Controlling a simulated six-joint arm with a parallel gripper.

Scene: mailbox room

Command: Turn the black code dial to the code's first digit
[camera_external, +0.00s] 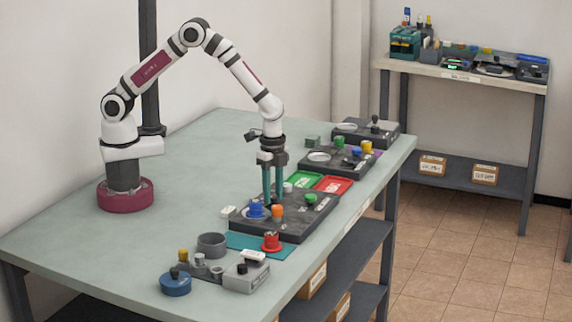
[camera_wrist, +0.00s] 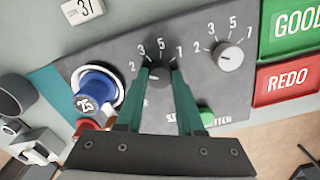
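The black code dial (camera_wrist: 157,73) sits on the dark panel, with the digits 2, 3, 5 and 7 printed around it. My gripper (camera_wrist: 160,68) points down over it, its two green fingers on either side of the dial. The fingers partly hide it; I cannot tell whether they press on it or which digit it points to. In the outside view my gripper (camera_external: 272,197) is down at the panel (camera_external: 292,229). A white card (camera_wrist: 84,9) above the panel shows a 3, then what looks like a 7.
A lighter grey dial (camera_wrist: 230,56) with the same digits is to the right. A blue knob (camera_wrist: 97,83) with a 25 label is to the left, a green button (camera_wrist: 206,117) below right. Green GOOD (camera_wrist: 290,25) and red REDO (camera_wrist: 287,82) trays lie beyond the panel's right edge.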

